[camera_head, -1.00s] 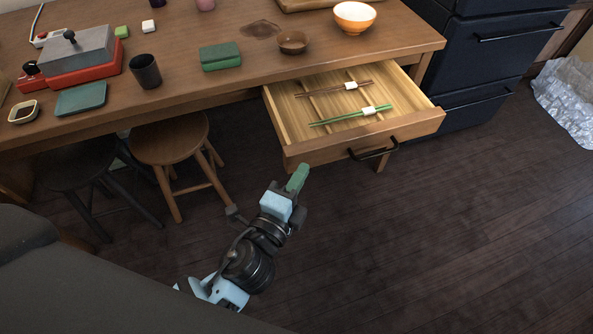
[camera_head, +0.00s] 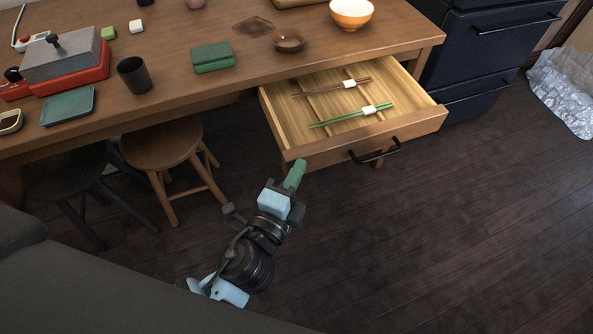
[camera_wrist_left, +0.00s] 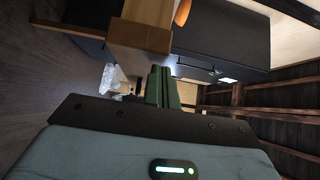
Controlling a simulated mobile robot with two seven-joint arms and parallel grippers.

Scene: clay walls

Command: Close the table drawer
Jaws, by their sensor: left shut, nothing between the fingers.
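The table drawer (camera_head: 376,142) is pulled out from the wooden table (camera_head: 225,83), with its front panel and black handle (camera_head: 374,152) facing the floor space. Inside lie green chopsticks (camera_head: 345,118) and brown chopsticks (camera_head: 330,89), each with a white band. My left gripper (camera_head: 295,174) is shut and empty, its green fingers just in front of the drawer front's left end; whether they touch it I cannot tell. In the left wrist view the shut green fingers (camera_wrist_left: 162,88) point toward a wooden corner (camera_wrist_left: 139,37). My right gripper is not in view.
Two stools, one brown (camera_head: 161,146) and one dark (camera_head: 65,170), stand under the table at left. Dark cabinets (camera_head: 483,50) stand right of the drawer. A crumpled silvery sheet (camera_head: 563,92) lies far right. The floor in front is clear.

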